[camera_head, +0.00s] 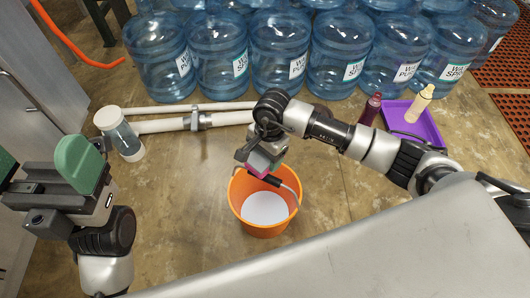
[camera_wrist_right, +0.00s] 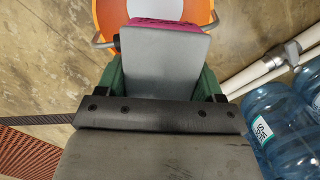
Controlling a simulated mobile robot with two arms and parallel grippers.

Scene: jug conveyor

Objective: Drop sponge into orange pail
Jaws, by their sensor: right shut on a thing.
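The orange pail (camera_head: 236,198) stands on the floor below my right gripper, with a pale round bottom showing inside. Its rim and part of its inside also show at the top of the right wrist view (camera_wrist_right: 104,14). My right gripper (camera_head: 264,160) is shut on the sponge (camera_head: 257,170), over the far part of the pail. My left gripper (camera_head: 42,167) is open and empty at the left, with green finger pads.
Several blue water jugs (camera_head: 220,60) stand in rows at the back. White pipes (camera_head: 165,125) and a clear jar (camera_head: 120,135) lie behind and left of the pail. A purple tray (camera_head: 425,125) with bottles stands at the right.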

